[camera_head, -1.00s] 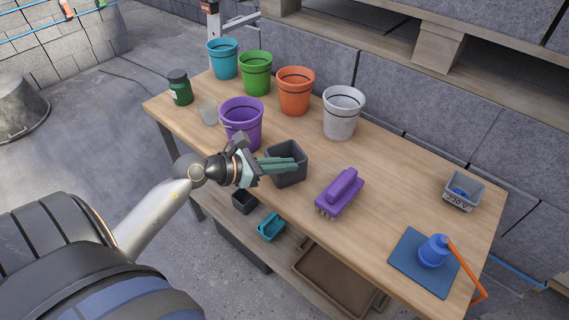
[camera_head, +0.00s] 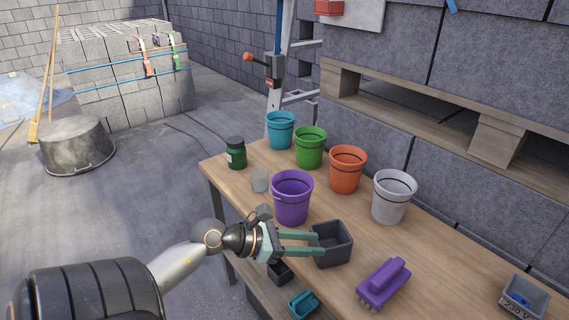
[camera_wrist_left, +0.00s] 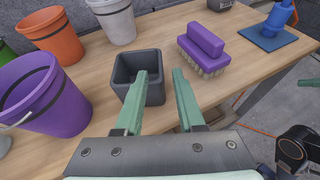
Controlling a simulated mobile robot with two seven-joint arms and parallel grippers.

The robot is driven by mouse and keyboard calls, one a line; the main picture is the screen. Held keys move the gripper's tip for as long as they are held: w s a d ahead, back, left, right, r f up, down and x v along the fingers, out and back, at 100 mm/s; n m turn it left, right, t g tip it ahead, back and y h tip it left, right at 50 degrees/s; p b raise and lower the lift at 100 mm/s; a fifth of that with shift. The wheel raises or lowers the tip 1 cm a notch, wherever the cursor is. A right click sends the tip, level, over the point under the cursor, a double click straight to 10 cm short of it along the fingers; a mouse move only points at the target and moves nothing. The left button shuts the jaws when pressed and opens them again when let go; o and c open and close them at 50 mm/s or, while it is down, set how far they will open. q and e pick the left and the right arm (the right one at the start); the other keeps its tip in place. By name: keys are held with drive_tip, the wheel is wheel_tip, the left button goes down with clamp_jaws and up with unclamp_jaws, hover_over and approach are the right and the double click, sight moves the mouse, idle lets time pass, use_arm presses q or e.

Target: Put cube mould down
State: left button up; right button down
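The cube mould, a dark grey open-topped square box (camera_head: 333,252), stands upright on the wooden table near its front edge. It also shows in the left wrist view (camera_wrist_left: 124,88). My left gripper (camera_head: 318,244) is beside the mould on its left in the head view, with its green fingers spread. In the left wrist view the fingers (camera_wrist_left: 163,72) are apart. One overlaps the mould in the picture and the other is just right of it; neither visibly clamps it. Contact cannot be told. A dark part with green at the lower right may be my right gripper (camera_wrist_left: 291,150).
A purple pot (camera_head: 292,200) stands behind the mould, with more pots along the table (camera_head: 440,262). A purple brush (camera_head: 382,283) lies to the right. A green jar (camera_head: 236,153) and a clear cup (camera_head: 260,181) are at the left end. Small trays are on the lower shelf.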

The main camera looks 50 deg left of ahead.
use_arm(q)
drive_tip(key=v, duration=0.7)
use_arm(e)
drive_tip(key=shift+s+a+f, duration=0.1)
drive_tip(key=shift+a+f, duration=0.1)
use_arm(q)
drive_tip(key=shift+w, duration=0.1)
use_arm(e)
drive_tip(key=shift+r, duration=0.1)
